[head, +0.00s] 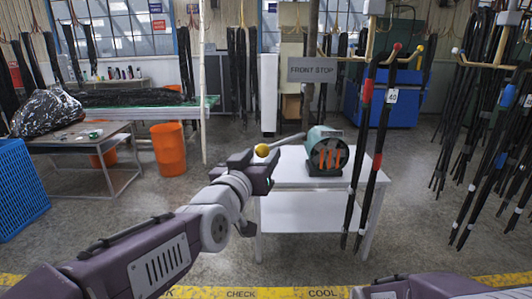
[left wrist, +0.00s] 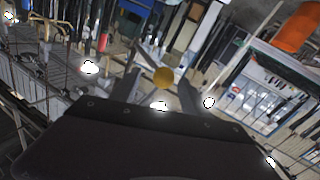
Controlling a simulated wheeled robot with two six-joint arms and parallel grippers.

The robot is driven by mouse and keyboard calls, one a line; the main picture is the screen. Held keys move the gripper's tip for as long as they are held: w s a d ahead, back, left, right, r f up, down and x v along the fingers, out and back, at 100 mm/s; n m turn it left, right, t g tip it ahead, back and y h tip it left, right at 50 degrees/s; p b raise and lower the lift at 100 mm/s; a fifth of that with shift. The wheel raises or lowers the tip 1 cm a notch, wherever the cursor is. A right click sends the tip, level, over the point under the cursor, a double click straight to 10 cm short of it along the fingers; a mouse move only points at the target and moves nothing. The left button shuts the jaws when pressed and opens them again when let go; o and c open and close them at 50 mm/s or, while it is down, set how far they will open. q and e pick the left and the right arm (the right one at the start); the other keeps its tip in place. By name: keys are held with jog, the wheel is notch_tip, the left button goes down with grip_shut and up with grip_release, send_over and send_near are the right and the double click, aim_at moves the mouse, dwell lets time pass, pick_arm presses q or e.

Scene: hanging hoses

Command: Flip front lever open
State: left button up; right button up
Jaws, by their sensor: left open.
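The front lever is a grey rod (head: 288,141) in the head view, with a yellow ball knob (head: 262,150) at its left end. It slopes up to the right toward a dark upright pole under the "FRONT STOP" sign (head: 313,69). My left gripper (head: 256,164) is just at the knob, its jaws open. In the left wrist view the yellow knob (left wrist: 163,79) appears between the two spread fingers (left wrist: 160,90). I cannot tell whether either finger touches it. My right gripper is out of view.
A white table (head: 290,172) with a green machine (head: 326,151) stands behind the lever. Dark hoses (head: 376,150) hang right of it, and more hang at far right. An orange bin (head: 168,149) and blue crate (head: 15,190) stand left. The floor between is clear.

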pick_arm(q)
jog(key=shift+v, duration=1.45)
